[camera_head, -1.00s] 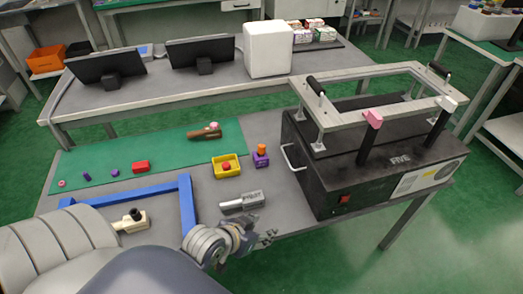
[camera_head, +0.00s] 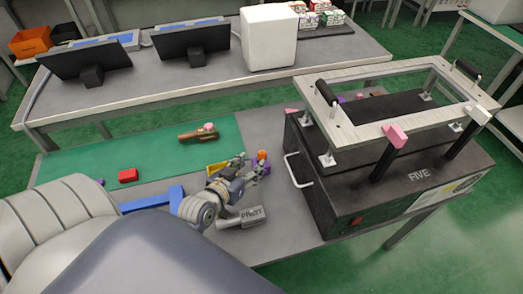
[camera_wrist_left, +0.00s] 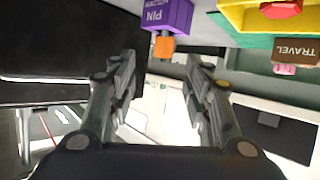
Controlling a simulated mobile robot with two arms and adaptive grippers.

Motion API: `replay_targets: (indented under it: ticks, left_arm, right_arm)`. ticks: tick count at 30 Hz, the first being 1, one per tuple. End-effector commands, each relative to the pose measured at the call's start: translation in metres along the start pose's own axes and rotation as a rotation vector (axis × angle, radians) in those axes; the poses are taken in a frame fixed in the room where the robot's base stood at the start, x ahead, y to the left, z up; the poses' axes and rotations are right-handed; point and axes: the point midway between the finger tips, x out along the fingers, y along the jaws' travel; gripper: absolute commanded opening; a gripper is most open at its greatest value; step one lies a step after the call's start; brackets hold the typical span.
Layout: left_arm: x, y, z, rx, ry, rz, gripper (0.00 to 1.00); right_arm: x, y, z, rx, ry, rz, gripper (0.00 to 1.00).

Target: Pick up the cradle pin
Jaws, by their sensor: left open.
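A purple block (camera_head: 266,168) with an orange piece on top (camera_head: 262,154) stands on the table left of the black machine, partly behind my left gripper. In the left wrist view the purple block (camera_wrist_left: 168,14) bears a label ending in "PIN", and the orange piece (camera_wrist_left: 164,46) sticks out from it. I take this orange piece to be the cradle pin. My left gripper (camera_head: 251,167) is open and empty. In the left wrist view the orange piece lies just beyond and between its fingertips (camera_wrist_left: 160,63). Contact is not visible. My right gripper is not in view.
A black machine (camera_head: 340,200) with a pale raised frame stands close on the right. A grey block marked "PIVOT" (camera_head: 250,214) lies below my left gripper.

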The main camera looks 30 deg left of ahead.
Motion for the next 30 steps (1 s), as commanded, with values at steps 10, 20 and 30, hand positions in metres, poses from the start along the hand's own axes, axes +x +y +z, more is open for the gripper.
replay_targets:
  ticks: [10,20,30]
  left_arm:
    - [0.043,0.000,0.000,0.000,-0.001,0.002,0.45]
    - [0.081,-0.008,-0.003,-0.002,0.000,0.001,0.45]
    - [0.097,-0.007,-0.002,0.000,-0.001,0.001,0.45]
  right_arm:
    - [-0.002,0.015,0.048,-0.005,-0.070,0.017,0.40]
    - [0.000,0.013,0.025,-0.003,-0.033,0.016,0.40]
    - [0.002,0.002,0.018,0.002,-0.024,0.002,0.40]
